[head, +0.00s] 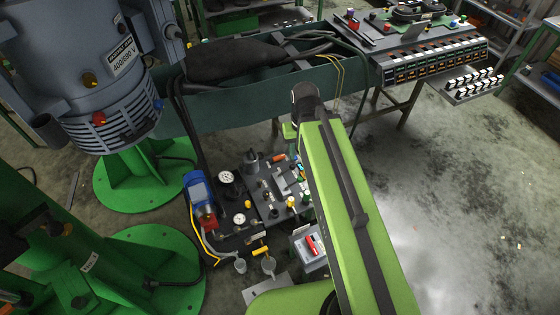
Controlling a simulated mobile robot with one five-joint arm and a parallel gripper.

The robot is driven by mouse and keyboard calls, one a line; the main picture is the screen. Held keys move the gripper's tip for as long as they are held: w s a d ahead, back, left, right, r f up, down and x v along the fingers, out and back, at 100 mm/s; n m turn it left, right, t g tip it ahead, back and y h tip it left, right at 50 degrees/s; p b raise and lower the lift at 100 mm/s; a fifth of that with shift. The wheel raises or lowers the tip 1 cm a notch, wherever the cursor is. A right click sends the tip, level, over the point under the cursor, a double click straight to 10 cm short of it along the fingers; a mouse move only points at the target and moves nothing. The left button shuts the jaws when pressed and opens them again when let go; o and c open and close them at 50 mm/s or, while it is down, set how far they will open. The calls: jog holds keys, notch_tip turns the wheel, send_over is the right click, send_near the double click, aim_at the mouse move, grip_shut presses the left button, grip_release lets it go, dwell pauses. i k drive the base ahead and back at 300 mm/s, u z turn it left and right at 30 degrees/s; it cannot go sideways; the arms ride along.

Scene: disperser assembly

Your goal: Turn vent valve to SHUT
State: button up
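My green arm reaches up from the bottom of the head view, over the right side of the valve-and-gauge panel (270,205). My gripper cannot be made out; the arm's upper end hides what lies beneath it. The panel has two white-faced dials, several small coloured knobs and fittings, and a yellow lever (260,251) near its lower edge. A grey box with a red handle (311,244) stands beside the panel, partly behind my arm. I cannot tell which part is the vent valve, and no SHUT lettering is readable.
A blue instrument (198,188) and hoses stand at the panel's left. A large grey motor (85,60) and green pedestals (140,180) crowd the left. A dark green bench (250,95) runs behind. A control console (428,60) is at upper right; the floor (460,190) below it is open.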

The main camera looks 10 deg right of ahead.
aim_at(279, 158)
jog(key=u, duration=0.05)
jog(key=k, duration=1.5)
jog(key=z, duration=1.3)
jog(key=i, duration=4.75)
jog(key=u, duration=5.85)
jog(key=i, duration=0.1)
jog(key=z, duration=3.15)
jog(key=i, duration=0.2)
jog(key=u, duration=0.25)
